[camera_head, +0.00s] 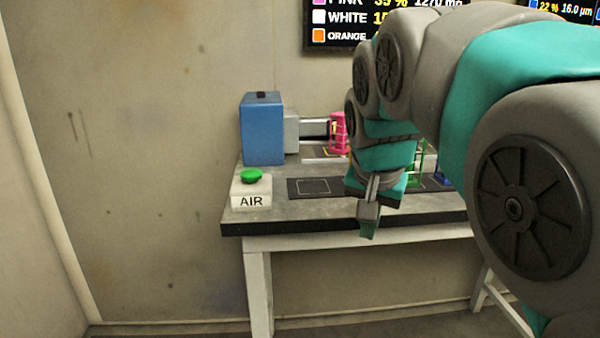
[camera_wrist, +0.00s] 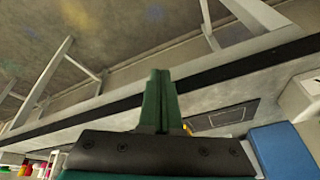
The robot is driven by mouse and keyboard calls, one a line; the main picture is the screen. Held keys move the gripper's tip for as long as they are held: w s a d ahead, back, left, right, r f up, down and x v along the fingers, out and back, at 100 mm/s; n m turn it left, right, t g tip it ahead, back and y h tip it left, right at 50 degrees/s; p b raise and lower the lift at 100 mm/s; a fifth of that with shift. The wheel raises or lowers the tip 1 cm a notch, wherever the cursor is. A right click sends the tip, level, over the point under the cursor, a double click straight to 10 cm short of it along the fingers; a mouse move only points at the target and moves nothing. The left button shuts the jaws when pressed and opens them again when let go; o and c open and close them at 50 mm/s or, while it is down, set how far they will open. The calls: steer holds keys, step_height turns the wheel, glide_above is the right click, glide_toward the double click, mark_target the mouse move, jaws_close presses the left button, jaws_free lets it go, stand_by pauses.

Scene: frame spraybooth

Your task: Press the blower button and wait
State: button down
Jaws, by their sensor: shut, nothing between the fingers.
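The blower button is a green dome (camera_head: 251,176) on a white box labelled AIR (camera_head: 251,199), at the left front corner of the table in the head view. My gripper (camera_head: 368,226) is shut and empty. It points down near the table's front edge, to the right of the AIR box and apart from it. In the wrist view the shut green fingers (camera_wrist: 158,90) show against the table edge. The green button is not clearly seen there.
A blue box (camera_head: 262,130) stands behind the button on the grey table (camera_head: 310,211). A pink rack (camera_head: 339,133) and a green rack (camera_head: 414,165) stand farther right, partly behind my arm. A dark outlined pad (camera_head: 313,187) lies flat between. A display (camera_head: 330,30) hangs above.

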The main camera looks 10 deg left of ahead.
steer(key=w+a+r+m+t+y, duration=0.1)
steer(key=w+a+r, duration=0.2)
steer(key=a+r, duration=0.2)
steer(key=w+a+r+t, duration=0.2)
steer(key=w+a+r, duration=0.1)
steer(key=a+r, duration=0.2)
step_height(320, 180, up, 9)
steer(key=t+y, duration=0.1)
steer(key=y, duration=0.1)
glide_above(250, 174)
steer(key=shift+s+m, duration=0.1)
steer(key=shift+m, duration=0.2)
steer(key=shift+f, duration=0.2)
step_height(250, 174, down, 9)
steer(key=b, duration=0.5)
steer(key=shift+r, duration=0.15)
stand_by(0.8)
steer(key=shift+f+b, duration=0.3)
steer(key=shift+f, duration=0.05)
